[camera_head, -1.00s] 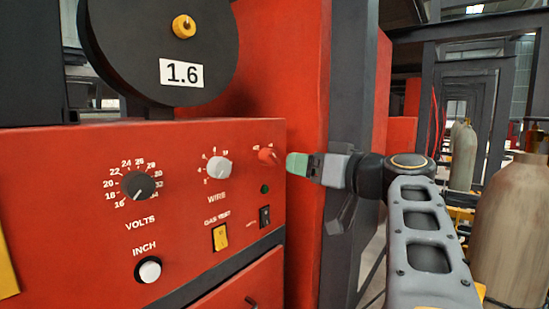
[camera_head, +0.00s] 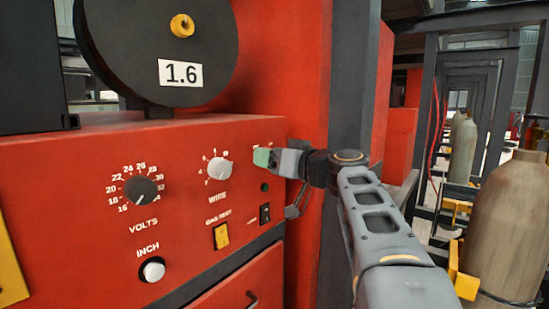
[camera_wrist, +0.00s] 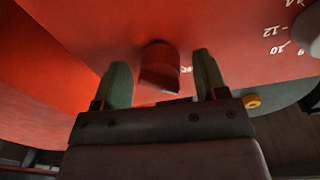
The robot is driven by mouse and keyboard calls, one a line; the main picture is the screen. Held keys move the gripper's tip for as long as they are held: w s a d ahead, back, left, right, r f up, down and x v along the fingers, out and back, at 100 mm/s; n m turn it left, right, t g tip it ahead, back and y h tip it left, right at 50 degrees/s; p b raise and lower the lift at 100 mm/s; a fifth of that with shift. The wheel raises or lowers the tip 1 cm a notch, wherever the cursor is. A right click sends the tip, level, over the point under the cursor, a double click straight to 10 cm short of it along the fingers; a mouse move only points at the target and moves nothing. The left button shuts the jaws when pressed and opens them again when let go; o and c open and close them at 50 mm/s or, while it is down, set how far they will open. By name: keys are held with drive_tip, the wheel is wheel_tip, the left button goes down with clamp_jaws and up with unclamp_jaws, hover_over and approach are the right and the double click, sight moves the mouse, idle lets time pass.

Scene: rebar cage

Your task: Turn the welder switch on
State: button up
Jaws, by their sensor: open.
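The welder's red front panel (camera_head: 185,185) fills the left of the head view. A red rotary knob (camera_wrist: 160,68) sits on it at the upper right; in the head view my gripper now hides it. My gripper (camera_head: 263,157) is at the panel with green fingertips. In the wrist view its two fingers stand apart, one on each side of the red knob, with gaps visible, so it is not gripped. A small black rocker switch (camera_head: 264,213) is lower on the panel, under a dark round light (camera_head: 264,187).
A volts dial (camera_head: 141,190), a wire dial (camera_head: 219,168), a yellow gas test switch (camera_head: 221,236) and a white inch button (camera_head: 152,270) share the panel. A black wire spool (camera_head: 160,50) stands on top. Gas cylinders (camera_head: 505,235) stand at right.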

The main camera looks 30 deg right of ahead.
drive_tip(key=c, duration=0.9)
drive_tip(key=shift+m, duration=0.3)
drive_tip(key=m+b, duration=0.1)
drive_tip(key=m, duration=0.2)
drive_tip(key=shift+b, duration=0.35)
drive_tip(key=m, duration=0.5)
drive_tip(key=shift+r, duration=0.1)
drive_tip(key=m, duration=0.4)
drive_tip(key=shift+r+g, duration=0.1)
drive_tip(key=shift+g, duration=0.3)
drive_tip(key=m+p, duration=0.1)
drive_tip(key=m, duration=0.3)
drive_tip(key=shift+y+p, duration=0.3)
drive_tip(key=shift+p, duration=0.05)
drive_tip(key=shift+m, duration=0.5)
